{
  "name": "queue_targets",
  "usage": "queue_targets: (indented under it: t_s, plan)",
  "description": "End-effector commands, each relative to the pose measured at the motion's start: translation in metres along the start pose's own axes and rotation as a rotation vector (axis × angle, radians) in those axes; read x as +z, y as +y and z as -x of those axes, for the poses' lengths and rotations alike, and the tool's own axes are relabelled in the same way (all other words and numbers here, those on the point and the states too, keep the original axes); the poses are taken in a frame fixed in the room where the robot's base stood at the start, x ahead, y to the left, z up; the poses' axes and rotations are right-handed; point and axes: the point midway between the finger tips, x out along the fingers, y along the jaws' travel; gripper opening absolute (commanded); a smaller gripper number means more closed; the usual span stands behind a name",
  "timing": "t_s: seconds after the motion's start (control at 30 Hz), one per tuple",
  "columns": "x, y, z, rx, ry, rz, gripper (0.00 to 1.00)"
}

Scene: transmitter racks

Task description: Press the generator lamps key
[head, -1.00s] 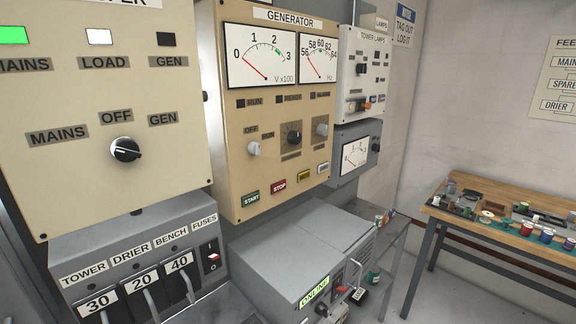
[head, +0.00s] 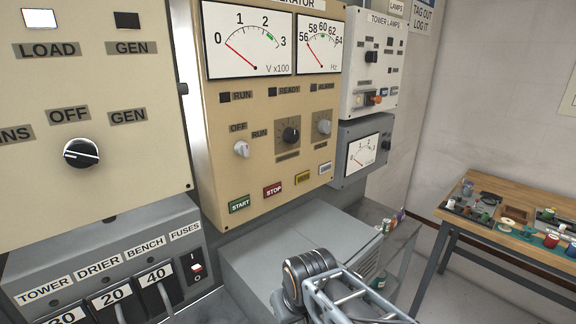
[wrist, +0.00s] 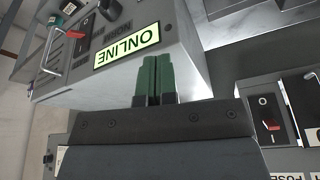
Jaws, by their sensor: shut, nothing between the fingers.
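The beige generator panel (head: 208,180) fills the middle of the head view. Along its lower edge sit a green START key (head: 239,204), a red STOP key (head: 273,190), a yellow key (head: 302,177) and a pale key (head: 326,168). The lettering on the last two is too small to read, so I cannot tell which is the lamps key. My arm rises at the bottom of the head view, below the panel; its fingertips do not show there. In the wrist view my gripper (wrist: 153,80) has its green fingers shut and empty, in front of the ONLINE box (wrist: 185,40).
A grey cabinet (head: 255,255) stands below the generator panel. The fuse box (head: 120,235) is at lower left. The tower lamps panel (head: 355,60) and a grey meter box (head: 347,135) are to the right. A wooden bench (head: 480,185) with small items stands far right.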

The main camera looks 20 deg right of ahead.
Motion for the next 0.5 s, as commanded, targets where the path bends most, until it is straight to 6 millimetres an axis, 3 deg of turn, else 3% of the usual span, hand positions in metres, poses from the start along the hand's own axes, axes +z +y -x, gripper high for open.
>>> queue_targets:
  t_s: [0.37, 0.5]
  plan:
    - [-0.001, 0.000, 0.001, -0.001, 0.000, -0.004, 0.00]
    - [-0.021, 0.008, 0.010, -0.022, 0.004, -0.135, 0.00]
